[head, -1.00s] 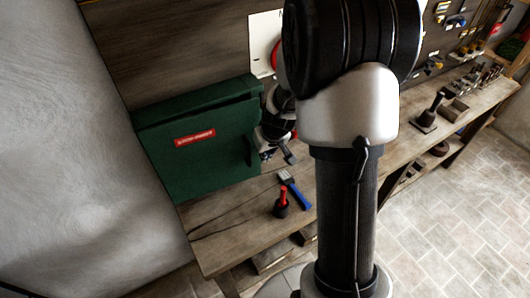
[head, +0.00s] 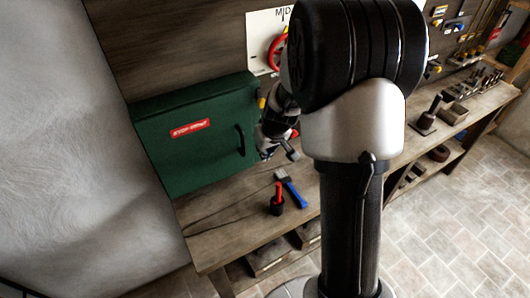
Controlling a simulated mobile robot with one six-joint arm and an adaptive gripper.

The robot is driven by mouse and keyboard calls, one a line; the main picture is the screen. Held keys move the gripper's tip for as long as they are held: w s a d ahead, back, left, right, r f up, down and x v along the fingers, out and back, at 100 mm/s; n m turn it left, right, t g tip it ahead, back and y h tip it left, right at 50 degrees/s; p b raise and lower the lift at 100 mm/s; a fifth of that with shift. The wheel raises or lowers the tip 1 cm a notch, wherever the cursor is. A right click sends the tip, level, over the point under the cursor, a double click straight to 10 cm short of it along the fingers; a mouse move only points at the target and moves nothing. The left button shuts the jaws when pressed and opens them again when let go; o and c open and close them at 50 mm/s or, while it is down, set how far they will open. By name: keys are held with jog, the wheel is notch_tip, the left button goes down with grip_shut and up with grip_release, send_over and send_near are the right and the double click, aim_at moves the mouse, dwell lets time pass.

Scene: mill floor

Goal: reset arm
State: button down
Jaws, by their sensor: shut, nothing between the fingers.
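My gripper (head: 279,154) hangs at the end of my arm, left of the big arm joint and partly hidden by the arm's own links. It is small in the view, shut and empty. It is just right of the handle of a green cabinet (head: 185,160) and above the workbench (head: 225,218), apart from the handle.
A blue-handled brush-like tool (head: 292,190) and a red-handled tool in a dark holder (head: 277,203) are on the bench below my gripper. A red wheel (head: 277,54) is on the wall board behind. More tools (head: 428,115) stand farther right. Open tiled floor (head: 455,215) lies at right.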

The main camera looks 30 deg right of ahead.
jog(key=s+a+r+p, duration=0.1)
jog(key=s+a+r, duration=0.1)
jog(key=s+r, duration=0.35)
jog(key=s+a+r, duration=0.2)
jog(key=a+r, duration=0.1)
jog(key=r, duration=0.5)
jog(key=s+a+r+b, duration=0.1)
jog(key=s+a, duration=0.3)
jog(key=s, duration=0.6)
jog(key=s+a+r+b, duration=0.1)
jog(key=s+a, duration=0.3)
jog(key=s, duration=0.6)
jog(key=shift+v, duration=0.8)
jog(key=shift+a, duration=0.1)
